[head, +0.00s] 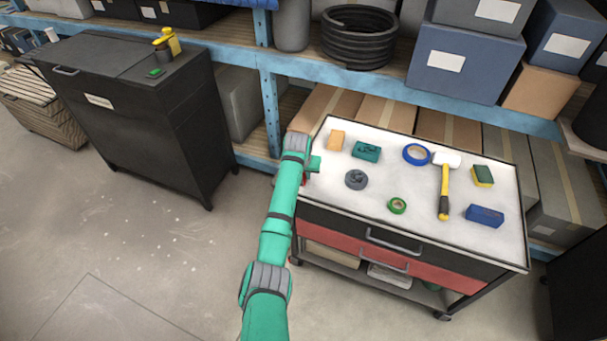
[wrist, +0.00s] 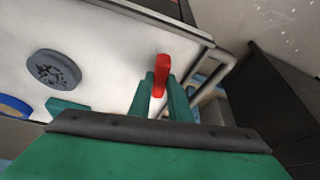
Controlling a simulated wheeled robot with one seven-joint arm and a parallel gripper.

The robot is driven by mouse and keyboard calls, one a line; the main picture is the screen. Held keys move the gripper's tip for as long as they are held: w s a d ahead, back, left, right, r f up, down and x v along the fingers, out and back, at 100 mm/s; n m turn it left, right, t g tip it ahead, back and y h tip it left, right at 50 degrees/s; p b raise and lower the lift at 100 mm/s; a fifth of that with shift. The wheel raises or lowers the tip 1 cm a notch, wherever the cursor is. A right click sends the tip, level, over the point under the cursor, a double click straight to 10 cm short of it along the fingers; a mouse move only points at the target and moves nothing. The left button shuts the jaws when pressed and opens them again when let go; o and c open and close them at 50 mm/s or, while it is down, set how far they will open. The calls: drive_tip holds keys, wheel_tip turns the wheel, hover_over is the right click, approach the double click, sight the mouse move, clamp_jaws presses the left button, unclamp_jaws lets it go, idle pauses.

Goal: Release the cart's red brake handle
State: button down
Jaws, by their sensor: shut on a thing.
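The cart (head: 335,195) has a white top and dark and red drawers, and stands before the blue shelving. Its red brake handle (wrist: 160,75) rises near the edge of the cart top in the wrist view. In the head view only a small red bit shows beside my arm's end. My gripper (wrist: 161,92) has its two teal fingers on either side of the handle and is shut on it. In the head view my gripper (head: 312,163) is at the cart's left edge. The handle's lower part is partly hidden by the fingers.
On the cart top lie a hammer (head: 444,185), a blue tape roll (head: 416,154), a grey disc (head: 356,179), a green tape roll (head: 397,205) and several small blocks. A black cabinet (head: 140,120) stands at left. The floor at lower left is clear.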

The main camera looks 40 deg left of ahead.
drive_tip(key=n, duration=0.2)
drive_tip(key=n+y, duration=0.1)
drive_tip(key=shift+w+d+n+g, duration=0.15)
drive_tip(key=shift+d+n+g, duration=0.05)
drive_tip(key=shift+n+g, duration=0.2)
drive_tip(key=n+g+y, duration=0.1)
drive_tip(key=n, duration=0.3)
drive_tip(key=shift+w+n, duration=0.1)
drive_tip(key=shift+n, duration=0.2)
drive_tip(key=n+g, duration=0.1)
drive_tip(key=n, duration=0.2)
drive_tip(key=shift+w+g+y, duration=0.1)
drive_tip(key=shift+g+y, duration=0.2)
drive_tip(key=shift+g, duration=0.1)
drive_tip(key=shift+w+n+g, duration=0.1)
drive_tip(key=shift+n+g, duration=0.6)
drive_tip(key=shift+n, duration=1.4)
drive_tip(key=c, duration=1.6)
unclamp_jaws()
drive_tip(key=shift+c, duration=0.2)
drive_tip(key=shift+r, duration=0.1)
